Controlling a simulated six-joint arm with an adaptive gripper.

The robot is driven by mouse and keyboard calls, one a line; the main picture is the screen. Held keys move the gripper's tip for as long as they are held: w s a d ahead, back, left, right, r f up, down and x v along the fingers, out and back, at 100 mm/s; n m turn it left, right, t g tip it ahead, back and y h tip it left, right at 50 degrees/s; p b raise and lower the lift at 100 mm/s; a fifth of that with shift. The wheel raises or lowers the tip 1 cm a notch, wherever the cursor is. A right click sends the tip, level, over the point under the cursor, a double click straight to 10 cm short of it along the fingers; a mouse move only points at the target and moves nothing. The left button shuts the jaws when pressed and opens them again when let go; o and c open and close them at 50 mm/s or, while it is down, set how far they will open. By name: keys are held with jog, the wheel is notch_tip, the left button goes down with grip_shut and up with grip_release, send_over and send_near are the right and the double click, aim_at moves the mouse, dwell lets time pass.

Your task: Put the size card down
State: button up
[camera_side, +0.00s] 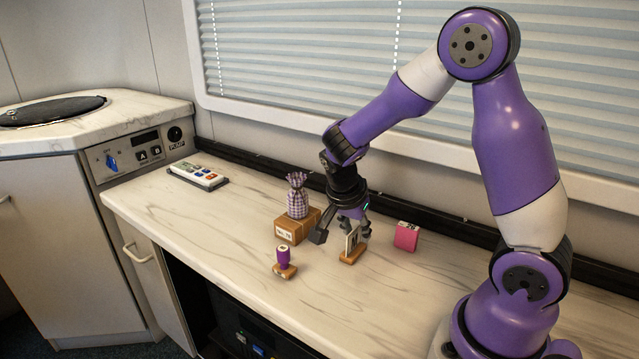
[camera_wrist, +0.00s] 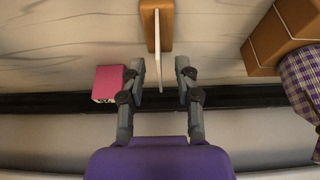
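The size card is a thin white card (camera_side: 352,240) with dark print. It stands upright in a small wooden holder (camera_side: 352,257) on the counter. In the wrist view the card (camera_wrist: 159,40) shows edge-on, with the wooden holder (camera_wrist: 147,15) at the top. My gripper (camera_side: 342,233) is low over the card. In the wrist view my gripper (camera_wrist: 160,66) has its fingers spread, one on each side of the card, with a visible gap on both sides.
A pink box (camera_side: 406,236) stands right of the holder. A checked cloth bag (camera_side: 297,197) sits on a cardboard box (camera_side: 297,228) to the left. A purple-handled stamp (camera_side: 284,264) stands in front. The counter (camera_side: 180,215) is clear between.

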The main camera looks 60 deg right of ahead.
jog(key=v, duration=1.1)
jog(key=s+a+r+n+t+y, duration=0.3)
jog(key=s+a+n, duration=0.4)
jog(key=n, duration=1.1)
jog(key=a+t+y, duration=0.1)
jog(key=t, duration=0.1)
jog(key=shift+s+r+t+y, duration=0.15)
jog(key=shift+r+t+y, duration=0.05)
jog(key=shift+t+y, duration=0.1)
